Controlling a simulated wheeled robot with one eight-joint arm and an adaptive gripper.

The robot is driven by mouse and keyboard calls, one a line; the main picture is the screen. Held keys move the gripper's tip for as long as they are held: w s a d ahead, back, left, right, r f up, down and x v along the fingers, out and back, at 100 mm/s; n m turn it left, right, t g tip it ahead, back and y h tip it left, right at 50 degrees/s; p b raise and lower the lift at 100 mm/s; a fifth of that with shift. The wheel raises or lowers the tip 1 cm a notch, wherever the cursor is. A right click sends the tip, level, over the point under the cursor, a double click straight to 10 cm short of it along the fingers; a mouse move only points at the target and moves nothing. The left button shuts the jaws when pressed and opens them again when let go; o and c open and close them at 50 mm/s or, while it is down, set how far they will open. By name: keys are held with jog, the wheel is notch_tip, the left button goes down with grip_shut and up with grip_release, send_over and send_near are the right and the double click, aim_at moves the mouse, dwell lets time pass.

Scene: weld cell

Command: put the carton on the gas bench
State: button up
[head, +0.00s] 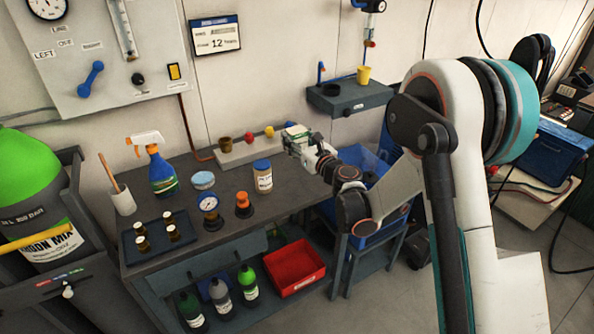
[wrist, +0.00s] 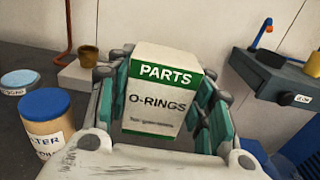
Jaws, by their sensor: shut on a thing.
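The carton (wrist: 160,100) is a white box with a green band, marked "PARTS" and "O-RINGS". My gripper (wrist: 163,108) is shut on it, with a finger along each side, in the wrist view. In the head view my gripper (head: 298,142) and the carton (head: 296,130) are at the bench's right back part, above its top. I cannot tell whether the carton touches anything below. The dark grey gas bench (head: 292,188) stands in the middle of the head view, its right edge close to my gripper.
A blue-lidded jar (head: 262,176) stands on the bench, left of and in front of my gripper. A spray bottle (head: 160,168), a gauge (head: 209,208) and a tray of small bottles (head: 130,251) stand further left. A wall shelf (head: 350,96) is at the right. The bench's front right is clear.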

notch_tip(320, 180, down, 10)
jog(key=b, duration=0.3)
jog(key=shift+r, duration=0.15)
jog(key=o, duration=1.1)
jog(key=shift+o, duration=0.2)
